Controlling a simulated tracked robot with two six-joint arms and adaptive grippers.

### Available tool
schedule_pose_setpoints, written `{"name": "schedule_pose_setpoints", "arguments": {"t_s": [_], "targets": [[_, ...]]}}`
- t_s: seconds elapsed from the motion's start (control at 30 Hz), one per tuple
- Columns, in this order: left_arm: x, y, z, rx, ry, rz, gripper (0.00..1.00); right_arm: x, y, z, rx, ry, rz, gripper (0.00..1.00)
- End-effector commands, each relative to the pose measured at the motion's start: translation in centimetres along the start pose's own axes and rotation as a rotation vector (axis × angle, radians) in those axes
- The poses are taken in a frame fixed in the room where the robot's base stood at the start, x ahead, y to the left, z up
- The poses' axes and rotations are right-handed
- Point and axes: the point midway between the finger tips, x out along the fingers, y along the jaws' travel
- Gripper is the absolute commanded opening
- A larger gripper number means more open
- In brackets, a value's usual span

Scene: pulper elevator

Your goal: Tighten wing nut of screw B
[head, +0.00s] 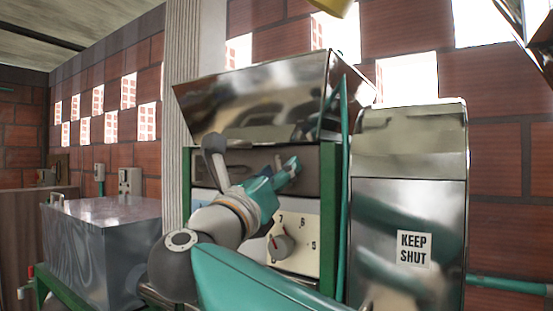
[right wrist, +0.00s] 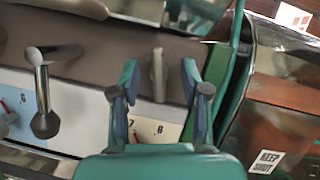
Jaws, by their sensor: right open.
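In the right wrist view, a grey wing nut (right wrist: 158,72) stands upright on the dark front panel of the machine, above a pale scale with the numbers 7 and 6. My right gripper (right wrist: 160,92) is open, with one teal finger on each side of the wing nut and a visible gap on both sides. In the head view my right gripper (head: 287,170) reaches to the panel, and the wing nut is hard to make out there. I see no letter marking this screw as B. My left gripper is not in view.
A grey lever with a round end (right wrist: 42,95) is left of the gripper. A dial knob (head: 281,246) sits on the numbered plate below it. A steel cover marked KEEP SHUT (head: 413,249) stands to the right. A metal tank (head: 100,250) is at left.

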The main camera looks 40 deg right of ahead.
Motion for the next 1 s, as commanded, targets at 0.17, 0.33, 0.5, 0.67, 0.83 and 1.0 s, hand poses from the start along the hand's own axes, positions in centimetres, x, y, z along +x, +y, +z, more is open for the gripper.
{"name": "schedule_pose_setpoints", "arguments": {"t_s": [0.17,0.33,0.5,0.67,0.83,1.0], "targets": [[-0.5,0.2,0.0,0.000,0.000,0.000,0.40,1.0,0.0,0.0,0.000,0.000,0.000,0.46],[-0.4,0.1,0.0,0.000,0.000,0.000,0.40,1.0,0.1,0.0,0.001,0.000,0.001,0.46],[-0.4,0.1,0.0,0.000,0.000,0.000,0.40,1.0,0.1,0.0,0.001,0.000,0.001,0.33],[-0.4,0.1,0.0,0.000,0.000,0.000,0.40,1.0,0.1,0.0,0.000,0.000,0.001,0.06],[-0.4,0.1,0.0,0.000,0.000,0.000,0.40,1.0,0.1,0.0,0.001,0.000,0.000,0.00],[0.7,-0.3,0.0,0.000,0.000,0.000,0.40,0.8,0.2,-0.3,0.043,0.000,-0.017,0.00]]}}
